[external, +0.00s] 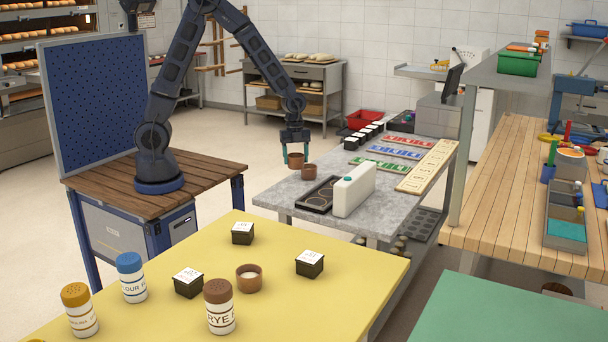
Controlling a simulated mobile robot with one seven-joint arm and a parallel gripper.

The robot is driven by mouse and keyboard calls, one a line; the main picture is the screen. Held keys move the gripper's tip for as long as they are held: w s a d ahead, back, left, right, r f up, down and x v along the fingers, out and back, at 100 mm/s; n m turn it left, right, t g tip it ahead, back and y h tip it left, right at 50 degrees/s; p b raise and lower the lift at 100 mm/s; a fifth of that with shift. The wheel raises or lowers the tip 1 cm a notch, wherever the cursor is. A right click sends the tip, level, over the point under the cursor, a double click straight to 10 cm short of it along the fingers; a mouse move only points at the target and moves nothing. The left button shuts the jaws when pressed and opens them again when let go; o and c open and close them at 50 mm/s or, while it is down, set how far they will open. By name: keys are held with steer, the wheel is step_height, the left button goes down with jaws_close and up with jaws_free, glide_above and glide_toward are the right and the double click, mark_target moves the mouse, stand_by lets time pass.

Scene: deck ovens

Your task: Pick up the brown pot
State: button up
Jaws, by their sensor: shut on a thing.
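My gripper (295,155) points down over the left edge of the grey stone-topped table (282,196). Its teal-tipped fingers are shut on a brown pot (296,161), one finger on each side. The held pot looks upright and seems slightly above the tabletop; the exact gap cannot be told. A second brown pot (309,172) stands on the table just to the right and nearer the camera, close to the held one. A third brown pot (249,278), with pale contents, stands on the yellow table (345,270) in front.
Near the pots lie a black tray with round wells (318,195) and an upright white container (354,190). Coloured strips (387,165) and a pale board (427,167) lie further right. Small black boxes (363,134) line the back. The table's front left corner is bare.

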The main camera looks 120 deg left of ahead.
mark_target(296, 155)
step_height(296, 155, up, 12)
stand_by(0.3)
steer(key=w+d+r+m+g, duration=0.1)
steer(key=w+d+m, duration=0.3)
steer(key=w+d, duration=0.8)
steer(key=w+d+m, duration=0.3)
steer(key=w+d, duration=0.7)
steer(key=d, duration=0.5)
steer(key=w+d+m, duration=0.2)
steer(key=d+m, duration=0.1)
steer(key=d, duration=0.9)
steer(key=w+d+m, duration=0.2)
steer(key=w+d, duration=0.1)
steer(key=d, duration=1)
steer(key=s+d+m+g, duration=0.1)
steer(key=s+d+m, duration=0.3)
steer(key=d, duration=1.4)
steer(key=s+d+m, duration=0.2)
steer(key=s+d, duration=0.5)
steer(key=d, duration=1.1)
step_height(296, 155, down, 21)
steer(key=shift+r, duration=0.2)
